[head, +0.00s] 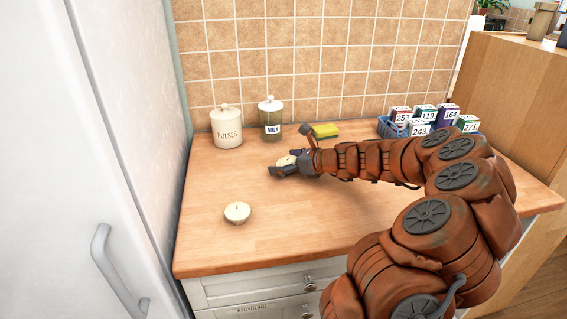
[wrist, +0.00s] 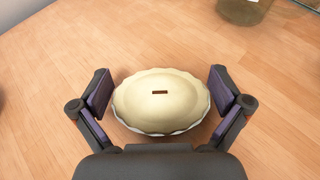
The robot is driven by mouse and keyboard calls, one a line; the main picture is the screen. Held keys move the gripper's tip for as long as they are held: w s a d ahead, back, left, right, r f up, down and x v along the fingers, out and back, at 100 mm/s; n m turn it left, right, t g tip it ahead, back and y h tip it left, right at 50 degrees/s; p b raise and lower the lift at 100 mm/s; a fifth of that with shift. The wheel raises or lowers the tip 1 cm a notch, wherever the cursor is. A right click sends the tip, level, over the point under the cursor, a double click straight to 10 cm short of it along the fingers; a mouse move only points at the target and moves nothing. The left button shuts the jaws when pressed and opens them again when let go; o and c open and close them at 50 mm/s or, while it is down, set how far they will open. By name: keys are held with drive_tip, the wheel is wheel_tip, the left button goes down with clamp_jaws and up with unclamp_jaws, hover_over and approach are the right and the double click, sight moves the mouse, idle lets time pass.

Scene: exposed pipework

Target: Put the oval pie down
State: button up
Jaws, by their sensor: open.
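My gripper (wrist: 160,92) is open, with one finger on each side of the pie and a gap between each finger and the rim. In the head view my gripper (head: 287,166) is low over the counter, and a small part of the pie (head: 286,160) shows beside it; the rest is hidden.
A second, round pie (head: 237,212) lies at the front left of the counter (head: 330,220). A PULSES jar (head: 227,130), a MILK jar (head: 271,120), a yellow-green sponge (head: 325,131) and a blue basket (head: 391,128) with numbered boxes stand along the back. The front middle is clear.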

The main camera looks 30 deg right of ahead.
drive_tip(key=v, duration=1)
drive_tip(key=shift+s+d, duration=0.2)
drive_tip(key=shift+s, duration=0.1)
drive_tip(key=shift+s+d+r, duration=0.2)
drive_tip(key=shift+s+r, duration=0.15)
drive_tip(key=shift+s, duration=0.25)
